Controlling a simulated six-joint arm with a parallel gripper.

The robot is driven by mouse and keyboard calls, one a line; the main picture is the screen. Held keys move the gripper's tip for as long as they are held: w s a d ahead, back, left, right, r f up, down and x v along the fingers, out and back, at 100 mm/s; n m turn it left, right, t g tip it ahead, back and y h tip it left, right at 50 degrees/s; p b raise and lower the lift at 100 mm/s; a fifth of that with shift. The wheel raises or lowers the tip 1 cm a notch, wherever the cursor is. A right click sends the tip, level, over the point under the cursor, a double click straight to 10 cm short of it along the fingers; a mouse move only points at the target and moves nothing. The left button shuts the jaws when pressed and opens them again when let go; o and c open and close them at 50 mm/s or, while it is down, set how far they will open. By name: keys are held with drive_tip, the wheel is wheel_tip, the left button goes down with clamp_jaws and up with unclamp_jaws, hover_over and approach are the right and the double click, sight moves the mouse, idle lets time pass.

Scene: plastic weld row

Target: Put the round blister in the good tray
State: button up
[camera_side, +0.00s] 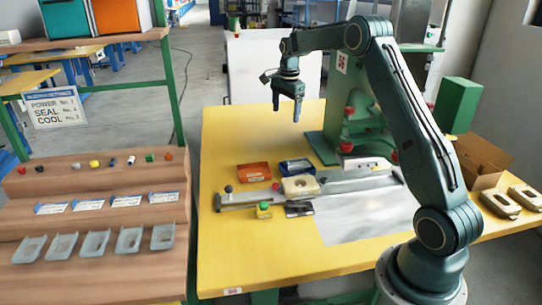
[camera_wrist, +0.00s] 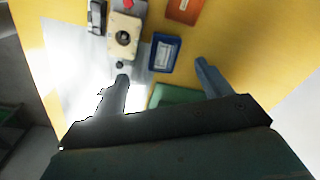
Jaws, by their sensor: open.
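My gripper (camera_side: 287,108) is open and empty, high above the yellow table in the side view. Its two fingers stand apart in the wrist view (camera_wrist: 161,70). A cream block (camera_side: 300,187) with a round opening lies on the metal rail; it also shows in the wrist view (camera_wrist: 114,49). A dark round shape sits in the opening, but I cannot tell whether it is the round blister. A blue tray (camera_side: 297,166) and an orange tray (camera_side: 254,172) lie behind the rail. They also show in the wrist view, blue (camera_wrist: 163,53) and orange (camera_wrist: 187,8). I cannot read which is the good tray.
A green press (camera_side: 352,110) stands behind the rail (camera_side: 350,184). A yellow button box (camera_side: 264,210) and a small dark device (camera_side: 299,209) lie in front. Spare cream blocks (camera_side: 497,203) are at right. The table's front left is clear.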

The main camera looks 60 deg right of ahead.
drive_tip(key=s+a+r+n+t, duration=0.1)
drive_tip(key=s+a+r+n, duration=0.5)
drive_tip(key=a, duration=0.4)
drive_tip(key=s+a+r+n+t, duration=0.1)
drive_tip(key=s+a+r+n, duration=0.3)
drive_tip(key=s+a+r, duration=0.5)
drive_tip(key=s+a+f+n+t, duration=0.1)
drive_tip(key=s+a+f+n, duration=0.1)
drive_tip(key=s+a+n, duration=0.3)
drive_tip(key=s+a+f+n+t, duration=0.1)
drive_tip(key=s+a+f+n, duration=0.2)
drive_tip(key=s, duration=0.9)
drive_tip(key=a+n, duration=0.2)
drive_tip(key=a, duration=0.1)
drive_tip(key=shift+s+a+n+t+y, duration=0.2)
drive_tip(key=shift+s+n+t+y, duration=0.1)
drive_tip(key=shift+n+t, duration=0.1)
